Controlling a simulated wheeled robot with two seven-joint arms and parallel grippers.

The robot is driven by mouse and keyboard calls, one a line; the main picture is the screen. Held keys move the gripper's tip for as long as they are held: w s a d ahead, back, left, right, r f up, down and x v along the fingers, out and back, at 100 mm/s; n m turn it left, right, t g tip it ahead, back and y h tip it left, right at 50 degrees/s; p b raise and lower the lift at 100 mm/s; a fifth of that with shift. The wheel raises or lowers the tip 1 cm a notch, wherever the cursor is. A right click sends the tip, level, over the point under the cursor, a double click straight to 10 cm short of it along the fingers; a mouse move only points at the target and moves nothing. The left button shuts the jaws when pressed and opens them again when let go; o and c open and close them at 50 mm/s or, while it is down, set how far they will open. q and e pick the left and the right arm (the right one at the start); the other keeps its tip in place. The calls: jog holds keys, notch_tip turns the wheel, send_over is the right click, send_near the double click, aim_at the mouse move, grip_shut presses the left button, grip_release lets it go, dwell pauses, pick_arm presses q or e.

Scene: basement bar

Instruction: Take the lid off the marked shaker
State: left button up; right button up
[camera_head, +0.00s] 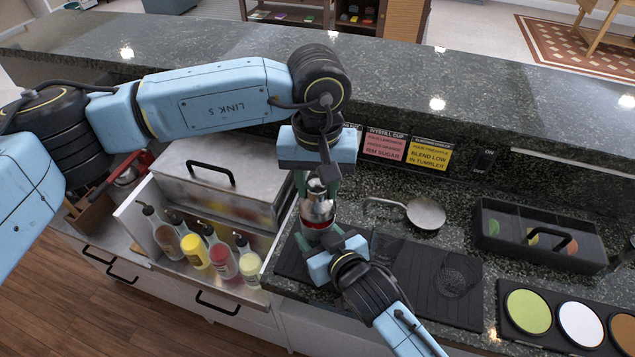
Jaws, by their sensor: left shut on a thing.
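The shaker (316,226) is a silver metal vessel with a red band, standing upright on a dark bar mat (430,297). Its shiny lid (317,192) is on top. My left gripper (317,186) reaches down from above and is shut on the lid, one green finger on each side. My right gripper (321,240) comes from the lower right, its fingers low beside the shaker body. The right gripper's housing hides the shaker's base, so I cannot tell whether its fingers press on the body.
Clear glasses (459,274) stand on the mat to the right. A strainer (425,214) lies behind. A black caddy (538,236) and a tray of coloured rimming dishes (580,324) are at the right. Bottles (221,258) and a metal bin (215,180) are at the left. A raised ledge (430,95) runs behind.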

aim_at(317, 183)
pick_arm(q)
jog(key=shift+r, duration=2)
pick_arm(e)
jog(key=o, duration=1.5)
jog(key=shift+c, duration=0.2)
